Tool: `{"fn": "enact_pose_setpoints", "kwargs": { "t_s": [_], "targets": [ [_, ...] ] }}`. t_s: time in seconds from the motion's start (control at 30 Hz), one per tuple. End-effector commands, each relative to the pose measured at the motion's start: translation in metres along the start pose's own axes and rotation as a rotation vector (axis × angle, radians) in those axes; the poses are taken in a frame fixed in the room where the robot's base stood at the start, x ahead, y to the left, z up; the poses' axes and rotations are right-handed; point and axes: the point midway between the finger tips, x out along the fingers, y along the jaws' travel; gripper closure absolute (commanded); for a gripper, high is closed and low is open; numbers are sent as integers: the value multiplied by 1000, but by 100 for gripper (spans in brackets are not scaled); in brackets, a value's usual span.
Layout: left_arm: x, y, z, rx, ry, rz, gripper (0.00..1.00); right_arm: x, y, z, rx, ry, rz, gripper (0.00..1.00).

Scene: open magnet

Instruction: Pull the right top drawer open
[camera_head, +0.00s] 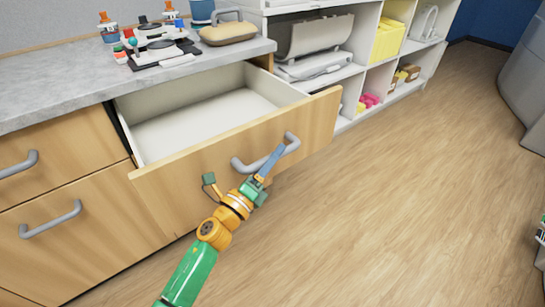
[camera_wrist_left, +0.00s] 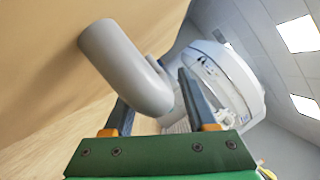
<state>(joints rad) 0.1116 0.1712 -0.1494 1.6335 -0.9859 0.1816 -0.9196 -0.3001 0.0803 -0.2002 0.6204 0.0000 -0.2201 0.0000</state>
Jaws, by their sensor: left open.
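The right top drawer (camera_head: 235,140) is pulled well out in the head view, with its pale, empty inside showing. Its grey bar handle (camera_head: 291,146) is on the wooden front and also shows large in the left wrist view (camera_wrist_left: 125,65). My left gripper (camera_head: 266,168) is at the handle, in front of the drawer face. Its jaws are open, with the handle lying between or just ahead of the two fingers in the left wrist view. Part of the handle hides one finger, and I cannot tell whether they touch. My right gripper is not in view.
A grey countertop (camera_head: 60,92) above holds a microscope-like device (camera_head: 160,47), small bottles and a tan-topped object (camera_head: 228,33). Closed drawers with grey handles are at left. White open shelves (camera_head: 340,75) stand behind at right. The wooden floor (camera_head: 420,180) at right is clear.

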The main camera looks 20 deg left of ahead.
Motion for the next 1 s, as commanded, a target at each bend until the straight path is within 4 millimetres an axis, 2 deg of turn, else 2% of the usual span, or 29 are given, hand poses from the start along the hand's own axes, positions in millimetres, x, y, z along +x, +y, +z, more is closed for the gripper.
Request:
{"fn": "enact_pose_setpoints", "kwargs": {
  "t_s": [0.07,0.3,0.4,1.0],
  "targets": [
    [-7,1,-1,0,1,2,43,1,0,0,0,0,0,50],
    [-57,2,-2,-2,1,2,43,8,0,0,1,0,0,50],
    [-68,2,-1,-1,1,1,43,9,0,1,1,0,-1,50],
    [-70,0,0,0,0,0,43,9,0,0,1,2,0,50]
  ]
}}
